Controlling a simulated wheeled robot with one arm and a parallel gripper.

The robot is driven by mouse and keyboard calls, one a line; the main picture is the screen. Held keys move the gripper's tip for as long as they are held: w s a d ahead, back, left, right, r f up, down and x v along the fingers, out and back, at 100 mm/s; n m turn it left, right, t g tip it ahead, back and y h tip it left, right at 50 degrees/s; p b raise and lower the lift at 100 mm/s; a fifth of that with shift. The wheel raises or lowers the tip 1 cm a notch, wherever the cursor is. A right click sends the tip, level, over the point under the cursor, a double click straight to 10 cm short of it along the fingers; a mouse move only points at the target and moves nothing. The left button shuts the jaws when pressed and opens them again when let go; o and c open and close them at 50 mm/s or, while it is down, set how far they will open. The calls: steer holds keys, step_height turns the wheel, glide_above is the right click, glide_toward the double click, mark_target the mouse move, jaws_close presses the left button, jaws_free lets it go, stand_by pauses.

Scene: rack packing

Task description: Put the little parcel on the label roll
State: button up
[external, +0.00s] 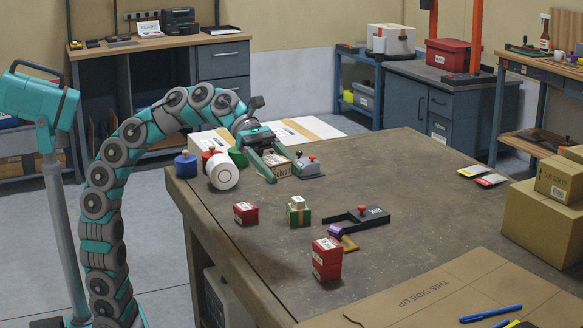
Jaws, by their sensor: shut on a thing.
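My gripper (281,172) is low over the far left part of the workbench (270,235), its fingers reaching toward the camera. It is shut on a small brown box with printed lettering, which looks like the little parcel (277,166). The fingers partly cover the parcel, and I cannot tell whether it touches the bench. A white cylinder with a ring on its end, which looks like the label roll (223,174), lies left of my gripper, apart from the parcel.
A grey block with a red knob (307,167) is right beside my gripper. Red boxes (326,260), a green box (298,215) and a black holder (362,217) stand nearer.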

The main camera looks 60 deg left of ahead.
step_height(320, 180, up, 2)
steer(key=shift+r, duration=0.2)
steer(key=shift+w+a+r, duration=0.1)
steer(key=shift+w+a, duration=0.05)
steer(key=shift+a, duration=0.2)
steer(key=w+a+n+t+y+p, duration=0.1)
steer(key=w+a+n+t+y, duration=0.35)
steer(key=a, duration=0.95)
steer(key=n+t+y+p, duration=0.2)
steer(key=n+t+y, duration=0.5)
steer(key=n+y, duration=0.3)
glide_above(229, 159)
step_height(229, 159, down, 4)
steer(key=f+n+h, duration=0.1)
steer(key=shift+g, duration=0.25)
steer(key=shift+a+f+b, duration=0.1)
steer(key=shift+f+b, duration=0.3)
steer(key=shift+f, duration=3.75)
